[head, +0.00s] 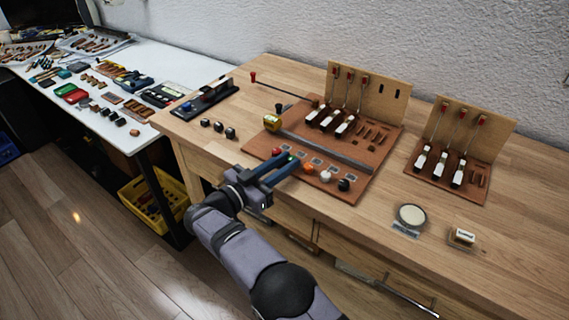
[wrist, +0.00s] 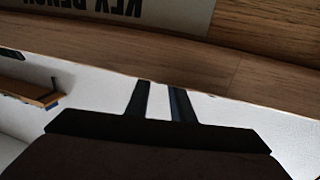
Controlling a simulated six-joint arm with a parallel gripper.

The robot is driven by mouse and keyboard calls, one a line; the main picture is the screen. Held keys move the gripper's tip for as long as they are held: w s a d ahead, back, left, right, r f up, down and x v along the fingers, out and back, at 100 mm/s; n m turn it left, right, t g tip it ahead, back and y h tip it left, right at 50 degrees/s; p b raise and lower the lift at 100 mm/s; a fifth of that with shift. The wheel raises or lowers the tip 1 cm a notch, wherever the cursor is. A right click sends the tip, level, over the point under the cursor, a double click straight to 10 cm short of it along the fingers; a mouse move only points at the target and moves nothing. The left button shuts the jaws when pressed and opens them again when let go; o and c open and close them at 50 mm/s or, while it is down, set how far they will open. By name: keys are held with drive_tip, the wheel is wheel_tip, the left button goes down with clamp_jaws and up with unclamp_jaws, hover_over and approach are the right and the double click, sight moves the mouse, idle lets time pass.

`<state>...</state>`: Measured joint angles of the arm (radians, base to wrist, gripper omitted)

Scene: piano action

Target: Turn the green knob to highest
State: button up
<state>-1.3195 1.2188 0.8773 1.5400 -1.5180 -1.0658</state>
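A row of knobs runs along the front of the brown board (head: 262,150) in the head view: red (head: 276,152), orange (head: 309,168), white (head: 326,176) and black (head: 344,185). A small green patch, seemingly the green knob (head: 291,156), shows at my fingertips between the red and orange knobs. Most of it is hidden, and its setting cannot be read. My gripper (head: 293,160) has its two fingers apart. I cannot tell whether they touch the knob. The wrist view shows both fingers (wrist: 160,100) with a gap between them and no knob.
Upright piano-action models (head: 365,95) and (head: 455,150) stand behind and to the right. A yellow block (head: 272,122) sits on the board's left. A round disc (head: 411,215) and a small box (head: 463,237) lie at the right. The table's front edge is near my arm.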

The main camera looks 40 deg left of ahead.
idle(0.3)
drive_tip(key=shift+s+a+b, duration=0.2)
drive_tip(key=shift+s+a, duration=0.05)
drive_tip(key=shift+s, duration=0.95)
drive_tip(key=shift+s+a+b, duration=0.2)
drive_tip(key=shift+s, duration=1)
drive_tip(key=shift+s+a+b, duration=0.2)
drive_tip(key=shift+s+a, duration=0.05)
drive_tip(key=shift+s, duration=0.95)
wheel_tip(320, 180, up, 7)
drive_tip(key=d+b, duration=0.2)
drive_tip(key=d, duration=0.1)
wheel_tip(320, 180, down, 7)
drive_tip(key=n+y, duration=0.3)
drive_tip(key=y, duration=0.2)
drive_tip(key=shift+d+y, duration=0.1)
drive_tip(key=shift+y, duration=0.2)
